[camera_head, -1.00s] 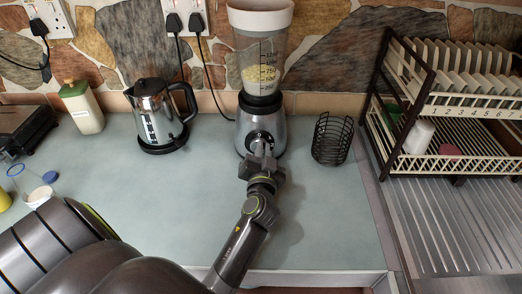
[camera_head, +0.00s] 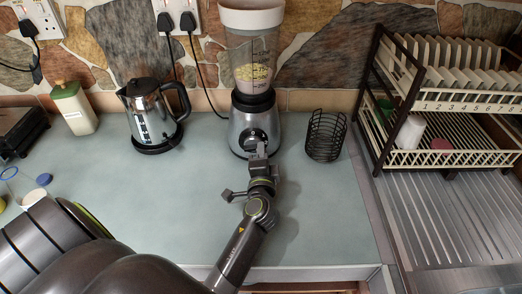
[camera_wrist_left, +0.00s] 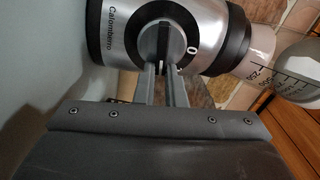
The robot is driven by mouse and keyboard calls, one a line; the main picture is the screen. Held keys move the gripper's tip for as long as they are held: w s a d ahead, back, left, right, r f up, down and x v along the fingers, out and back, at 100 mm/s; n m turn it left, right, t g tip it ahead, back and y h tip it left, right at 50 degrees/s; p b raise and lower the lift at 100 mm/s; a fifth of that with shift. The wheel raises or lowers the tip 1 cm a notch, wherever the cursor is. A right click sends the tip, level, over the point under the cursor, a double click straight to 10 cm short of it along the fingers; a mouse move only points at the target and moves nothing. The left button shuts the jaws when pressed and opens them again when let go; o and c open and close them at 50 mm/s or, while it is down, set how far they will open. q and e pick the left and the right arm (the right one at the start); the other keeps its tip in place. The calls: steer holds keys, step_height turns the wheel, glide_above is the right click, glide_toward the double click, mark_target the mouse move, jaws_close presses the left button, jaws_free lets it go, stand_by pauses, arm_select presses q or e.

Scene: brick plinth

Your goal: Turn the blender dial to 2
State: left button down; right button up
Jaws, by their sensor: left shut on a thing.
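The blender (camera_head: 243,130) stands at the back of the counter, silver base, clear jug with pale chunks inside. Its dial (camera_head: 254,137) is on the front, partly hidden by my gripper. My left gripper (camera_head: 259,151) reaches it from the front, with its body rolled to one side. In the left wrist view the dial (camera_wrist_left: 175,22) has a black face and a raised grey bar. The fingers of my left gripper (camera_wrist_left: 162,68) are shut on the bar's near end. A white 0 shows right of the bar; other marks cannot be read. My right gripper is out of view.
A chrome kettle (camera_head: 150,118) stands left of the blender, and a black wire basket (camera_head: 325,136) close on its right.

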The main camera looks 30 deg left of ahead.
arm_select(q)
steer(key=shift+f+m, duration=0.2)
steer(key=shift+m, duration=0.8)
steer(key=c, duration=1.5)
jaws_free()
